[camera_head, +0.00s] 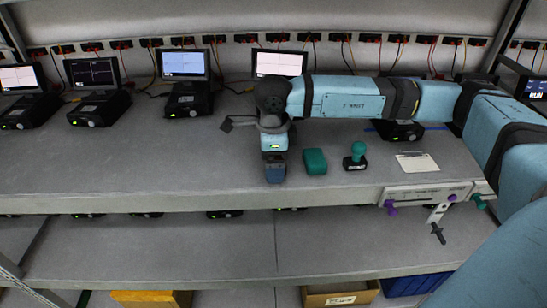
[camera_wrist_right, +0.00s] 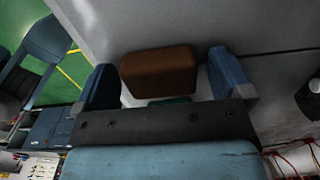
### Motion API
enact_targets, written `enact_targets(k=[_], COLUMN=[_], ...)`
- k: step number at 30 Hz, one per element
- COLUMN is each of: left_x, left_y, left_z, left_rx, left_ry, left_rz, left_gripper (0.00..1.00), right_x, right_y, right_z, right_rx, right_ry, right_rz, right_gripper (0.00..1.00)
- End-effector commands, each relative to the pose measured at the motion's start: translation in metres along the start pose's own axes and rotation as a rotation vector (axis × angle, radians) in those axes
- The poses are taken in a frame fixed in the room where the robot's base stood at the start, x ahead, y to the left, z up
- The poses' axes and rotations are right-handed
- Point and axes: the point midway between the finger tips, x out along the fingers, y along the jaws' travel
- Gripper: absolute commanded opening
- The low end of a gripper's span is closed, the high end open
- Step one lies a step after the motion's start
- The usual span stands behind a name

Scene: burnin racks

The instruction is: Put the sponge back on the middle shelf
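My right gripper (camera_head: 274,176) points down at the front of the upper shelf. In the right wrist view, its two blue fingers (camera_wrist_right: 160,82) stand apart on either side of a brown block (camera_wrist_right: 158,70), which looks like the sponge. A gap shows at the right finger; contact at the left finger is unclear. The head view does not show the brown block; the gripper seems to hide it. A plain teal block (camera_head: 315,161) lies on the shelf just right of the gripper. My left gripper is not in view.
A green-handled tool (camera_head: 355,157) and a white card (camera_head: 417,162) lie right of the teal block. Small monitors (camera_head: 184,64) on black units line the back. The lower shelf (camera_head: 180,248) has clear room in front. Boxes (camera_head: 340,293) stand beneath. Coloured handles hang at the right edge.

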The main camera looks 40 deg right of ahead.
Motion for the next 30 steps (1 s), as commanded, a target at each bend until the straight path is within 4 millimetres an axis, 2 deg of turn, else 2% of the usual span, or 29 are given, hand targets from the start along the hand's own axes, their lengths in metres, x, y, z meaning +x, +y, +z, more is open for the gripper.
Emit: enact_targets(k=[9, 14, 21, 25, 30], left_x=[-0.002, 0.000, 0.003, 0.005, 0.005], left_y=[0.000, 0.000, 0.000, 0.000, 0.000], left_z=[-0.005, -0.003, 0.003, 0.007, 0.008], left_rx=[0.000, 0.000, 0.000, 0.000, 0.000], left_ry=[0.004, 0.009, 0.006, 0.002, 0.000], left_rz=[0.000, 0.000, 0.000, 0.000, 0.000], left_gripper=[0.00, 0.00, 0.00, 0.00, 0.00], right_x=[-0.009, -0.039, -0.091, -0.110, -0.122], right_y=[-0.001, 0.000, 0.000, 0.000, 0.000], right_z=[0.000, 0.001, 0.001, 0.001, 0.000], right_rx=[0.000, -0.001, 0.000, 0.000, -0.001], right_ry=[-0.002, -0.003, -0.003, -0.001, 0.000], right_rz=[-0.002, -0.004, -0.003, -0.002, 0.000], right_gripper=[0.97, 0.97, 0.97, 0.97, 0.97])
